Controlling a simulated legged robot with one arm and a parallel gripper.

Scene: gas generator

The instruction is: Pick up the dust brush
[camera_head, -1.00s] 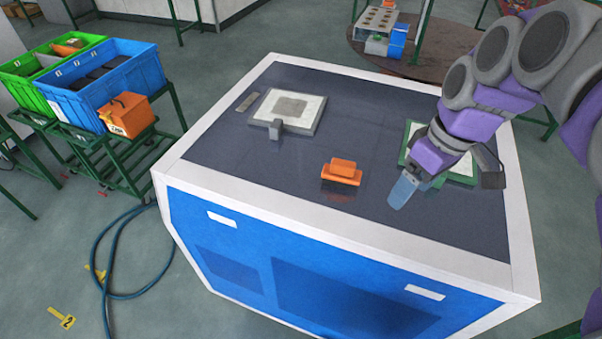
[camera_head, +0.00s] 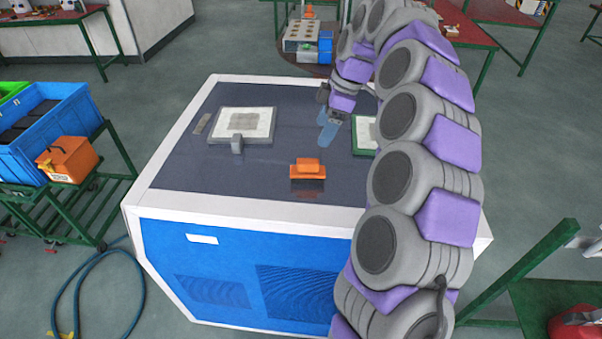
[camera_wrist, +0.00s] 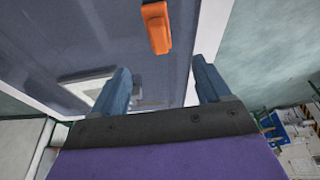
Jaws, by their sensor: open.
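The dust brush (camera_head: 308,170) appears to be the orange piece with a raised handle lying on the dark top of the blue-and-white generator. It also shows in the wrist view (camera_wrist: 157,28), at the upper middle, ahead of the fingertips and between their lines. My gripper (camera_head: 329,131) is over the far part of the generator top, behind and slightly right of the brush in the head view. In the wrist view its two blue fingers (camera_wrist: 158,80) stand apart with nothing between them. The gripper does not touch the brush.
A framed light panel (camera_head: 240,124) with a grey block at its near edge lies left of the brush. A green-edged panel (camera_head: 365,136) is partly hidden by my arm. Crates (camera_head: 47,125) and an orange box (camera_head: 68,160) stand on a green cart at left. A hose (camera_head: 85,285) lies on the floor.

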